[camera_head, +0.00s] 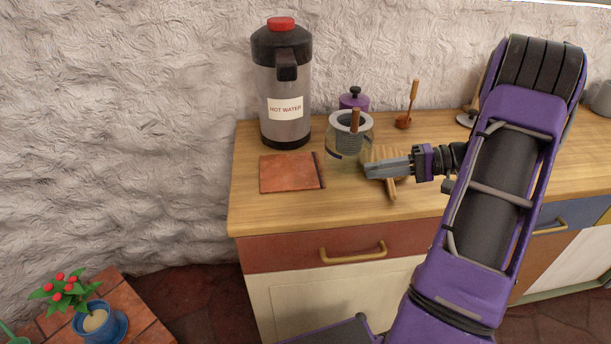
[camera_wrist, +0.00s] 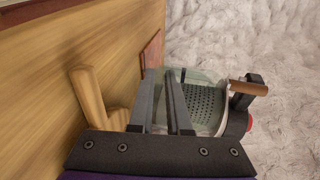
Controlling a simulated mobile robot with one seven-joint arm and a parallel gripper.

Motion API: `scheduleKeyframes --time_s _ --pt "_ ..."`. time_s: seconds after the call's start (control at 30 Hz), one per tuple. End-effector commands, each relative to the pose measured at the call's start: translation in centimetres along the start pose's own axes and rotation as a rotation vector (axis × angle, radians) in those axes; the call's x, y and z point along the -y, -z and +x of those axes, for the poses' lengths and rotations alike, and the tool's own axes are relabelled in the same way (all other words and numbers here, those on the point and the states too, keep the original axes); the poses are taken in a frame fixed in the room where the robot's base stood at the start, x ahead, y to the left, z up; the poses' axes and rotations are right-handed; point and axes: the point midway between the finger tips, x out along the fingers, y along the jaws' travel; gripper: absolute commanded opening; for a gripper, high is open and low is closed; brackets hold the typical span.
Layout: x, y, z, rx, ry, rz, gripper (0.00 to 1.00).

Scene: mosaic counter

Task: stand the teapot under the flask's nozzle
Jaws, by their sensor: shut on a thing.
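The flask (camera_head: 290,128), labelled HOT WATER and topped in red, stands at the back left of the counter. Its black nozzle (camera_head: 287,66) faces forward. The glass teapot (camera_head: 342,157) is to the right of and in front of the flask, not below the nozzle. Its perforated strainer shows in the wrist view (camera_wrist: 202,102). My gripper (camera_head: 371,170) is shut on the teapot's pale wooden handle (camera_head: 391,188), from the right. The fingers hide part of the handle. I cannot tell whether the teapot touches the counter.
A terracotta tile (camera_head: 287,174) lies in front of the flask, left of the teapot. A purple jar (camera_head: 353,102) is behind the teapot. A wooden-handled utensil (camera_head: 405,120) stands to the right. The counter's left edge is near the tile; rough wall is behind.

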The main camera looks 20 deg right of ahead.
Motion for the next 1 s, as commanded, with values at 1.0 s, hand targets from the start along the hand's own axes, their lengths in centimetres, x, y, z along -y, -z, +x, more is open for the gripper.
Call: scheduleKeyframes --time_s 1.0 --pt "2.3 -0.1 14.2 0.001 0.003 0.000 0.00"
